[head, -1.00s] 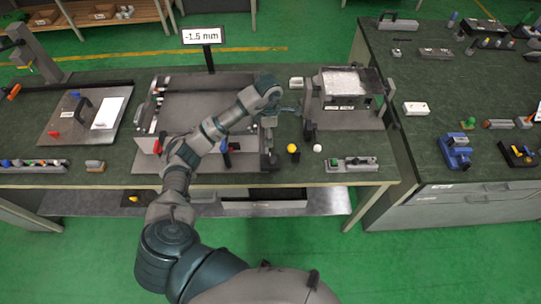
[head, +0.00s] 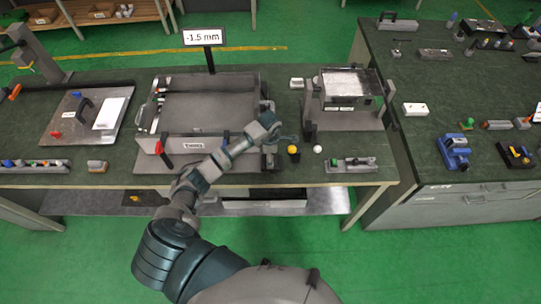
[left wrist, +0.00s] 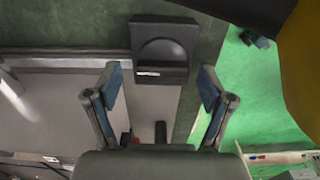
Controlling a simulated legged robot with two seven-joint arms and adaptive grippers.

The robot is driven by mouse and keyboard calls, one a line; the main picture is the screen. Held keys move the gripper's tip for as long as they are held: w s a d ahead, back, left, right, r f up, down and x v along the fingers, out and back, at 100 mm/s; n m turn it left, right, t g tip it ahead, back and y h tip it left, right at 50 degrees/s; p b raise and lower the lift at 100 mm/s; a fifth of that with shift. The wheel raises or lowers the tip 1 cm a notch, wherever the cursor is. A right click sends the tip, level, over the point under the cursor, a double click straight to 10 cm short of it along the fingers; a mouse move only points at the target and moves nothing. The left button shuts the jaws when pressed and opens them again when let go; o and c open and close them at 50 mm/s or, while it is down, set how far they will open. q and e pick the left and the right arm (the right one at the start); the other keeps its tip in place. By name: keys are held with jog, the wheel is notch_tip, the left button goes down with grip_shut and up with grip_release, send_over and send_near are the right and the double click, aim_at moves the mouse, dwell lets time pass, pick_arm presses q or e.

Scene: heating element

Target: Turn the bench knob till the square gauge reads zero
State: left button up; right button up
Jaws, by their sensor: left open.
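The gauge sign (head: 204,37) stands on a post behind the bench fixture and reads -1.5 mm. In the left wrist view a dark square block with a round, knob-like part (left wrist: 160,55) lies just ahead of my fingers; I take it for the bench knob. In the head view my forearm and gripper largely hide that spot. My left gripper (head: 285,137) is over the right front of the fixture. Its two blue-padded fingers (left wrist: 160,80) are spread apart with nothing between them, one toward each side of the block. My right gripper is not in view.
A yellow ball (head: 293,149) and a white ball (head: 318,148) stand right of my gripper. A grey stand (head: 347,115) is farther right. The front right bench edge drops to green floor.

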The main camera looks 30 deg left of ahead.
pick_arm(q)
jog(key=shift+a, duration=0.2)
jog(key=c, duration=0.5)
jog(key=shift+d, duration=0.1)
jog(key=c, duration=0.5)
jog(key=shift+d+r, duration=0.1)
jog(key=shift+d, duration=0.05)
jog(key=shift+c, duration=0.8)
jog(key=shift+d, duration=0.2)
jog(key=shift+w+n, duration=0.1)
jog(key=shift+n, duration=0.2)
jog(key=n, duration=0.2)
jog(key=shift+r+n+b, duration=0.1)
jog(key=shift+n+b, duration=0.2)
jog(key=shift+n, duration=0.1)
jog(key=n, duration=0.3)
jog(key=shift+r+n, duration=0.1)
jog(key=shift+n, duration=0.2)
jog(key=n, duration=0.2)
jog(key=shift+n, duration=0.4)
jog(key=n, duration=0.3)
jog(key=shift+w+n, duration=0.1)
jog(key=shift+n, duration=0.2)
jog(key=shift+a+n, duration=0.1)
jog(key=shift+n, duration=0.5)
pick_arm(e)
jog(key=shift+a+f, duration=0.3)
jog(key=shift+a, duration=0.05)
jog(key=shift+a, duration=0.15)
